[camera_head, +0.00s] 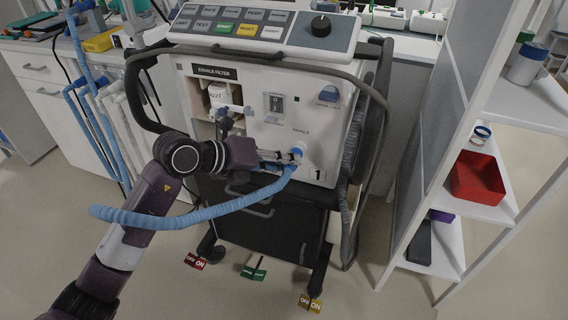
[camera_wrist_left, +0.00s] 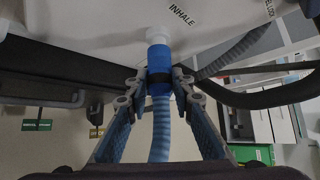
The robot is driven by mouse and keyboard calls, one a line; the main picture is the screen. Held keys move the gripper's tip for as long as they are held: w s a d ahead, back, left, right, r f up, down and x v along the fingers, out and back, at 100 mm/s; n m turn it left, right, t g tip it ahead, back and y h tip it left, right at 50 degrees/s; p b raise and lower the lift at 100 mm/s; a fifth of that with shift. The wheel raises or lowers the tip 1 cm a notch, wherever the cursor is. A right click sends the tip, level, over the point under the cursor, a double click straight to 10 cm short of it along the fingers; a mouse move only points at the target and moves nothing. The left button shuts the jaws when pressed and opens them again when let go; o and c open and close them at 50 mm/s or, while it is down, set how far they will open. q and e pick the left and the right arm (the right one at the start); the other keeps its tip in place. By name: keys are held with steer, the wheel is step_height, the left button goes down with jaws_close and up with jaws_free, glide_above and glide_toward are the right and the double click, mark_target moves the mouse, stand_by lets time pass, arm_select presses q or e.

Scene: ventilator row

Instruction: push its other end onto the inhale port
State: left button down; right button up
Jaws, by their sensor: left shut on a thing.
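My left gripper (camera_head: 284,157) is shut on the blue cuff (camera_wrist_left: 159,84) of a light-blue ribbed hose, at the lower right of the ventilator's front. In the left wrist view its two fingers press the cuff from both sides. The cuff's top meets the white inhale port (camera_wrist_left: 158,35) under the INHALE label; how far it is pushed on, I cannot tell. From the gripper the hose (camera_head: 225,208) sags left across my forearm to a rounded blue tip that hangs in the air. My right gripper is not in view.
The ventilator (camera_head: 250,100) stands on a wheeled cart with a black frame. Red, green and yellow ON/OFF pedals (camera_head: 254,270) are near the floor. Blue and white hoses (camera_head: 100,110) hang at left. A white shelf with a red bin (camera_head: 478,178) stands at right.

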arm_select(q)
steer(key=shift+w+d, duration=0.2)
steer(key=shift+w, duration=0.4)
steer(key=shift+w, duration=0.2)
stand_by(0.4)
steer(key=c, duration=1.6)
jaws_free()
